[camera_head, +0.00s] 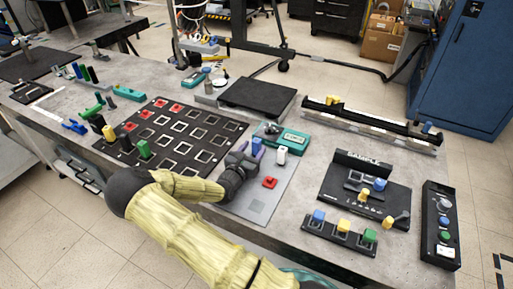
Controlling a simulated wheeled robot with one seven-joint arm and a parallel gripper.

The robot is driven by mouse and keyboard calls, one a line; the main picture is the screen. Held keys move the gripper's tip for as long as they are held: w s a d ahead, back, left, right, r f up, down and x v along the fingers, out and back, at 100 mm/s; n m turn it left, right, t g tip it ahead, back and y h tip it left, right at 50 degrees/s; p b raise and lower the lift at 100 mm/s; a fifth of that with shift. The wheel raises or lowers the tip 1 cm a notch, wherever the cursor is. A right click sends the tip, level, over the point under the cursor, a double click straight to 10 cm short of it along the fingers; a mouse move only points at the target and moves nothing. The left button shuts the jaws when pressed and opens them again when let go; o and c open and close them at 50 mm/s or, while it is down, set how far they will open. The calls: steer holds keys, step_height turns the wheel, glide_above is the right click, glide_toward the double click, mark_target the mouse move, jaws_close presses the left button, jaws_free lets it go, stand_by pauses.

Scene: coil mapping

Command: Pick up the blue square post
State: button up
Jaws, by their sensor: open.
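A small blue-violet upright post (257,146) stands on the grey plate just past my gripper, beside a teal device. It looks like the blue square post, though its shape is too small to be sure. My gripper (243,160) is open, close in front of and left of this post in the picture. The fingers are dark and small, and I cannot tell whether they touch the post. Another blue block (318,215) sits at the left end of a black strip at the front right.
A black grid board (190,118) with red pieces and green, yellow and black posts lies to the left. A white cylinder (282,155), a red piece (269,182) and the teal device (293,140) are near my gripper. A black sample fixture (340,190) stands right.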

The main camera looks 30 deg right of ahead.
mark_target(259, 141)
steer(key=x, duration=0.5)
steer(key=shift+w+f+p, duration=0.15)
steer(key=shift+p, duration=0.15)
stand_by(0.4)
steer(key=c, duration=1.1)
